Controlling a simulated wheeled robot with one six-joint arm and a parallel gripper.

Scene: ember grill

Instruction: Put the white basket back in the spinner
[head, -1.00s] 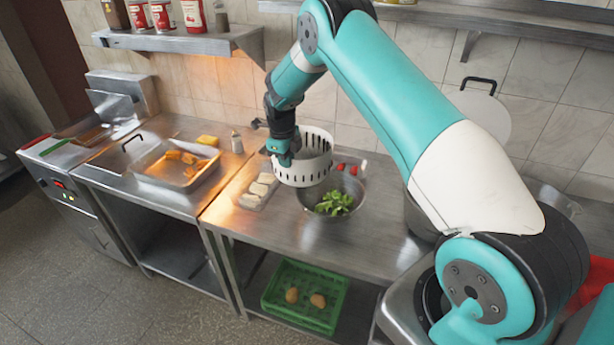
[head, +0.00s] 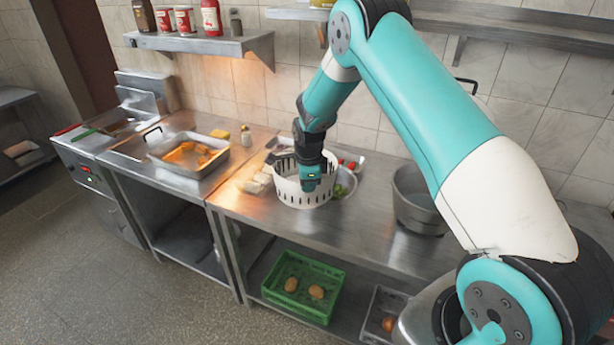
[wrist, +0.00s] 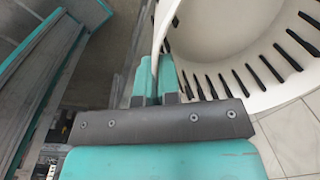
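The white slotted basket (head: 290,192) is at the middle of the steel counter in the head view. It hides much of a steel bowl (head: 352,184) with green leaves. My gripper (head: 310,180) is shut on the basket's rim. In the wrist view the fingertips (wrist: 158,78) pinch the thin wall of the basket (wrist: 222,35). The basket looks about upright; I cannot tell how high it is above the counter. A deep grey metal pot (head: 418,210) stands to the right on the counter. It may be the spinner, but I cannot tell for sure.
A tray of orange food (head: 160,155) and a small shaker (head: 246,136) are to the left. Pale food pieces (head: 255,184) lie left of the basket. A green crate (head: 320,308) is on the lower shelf. The counter front between basket and pot is bare.

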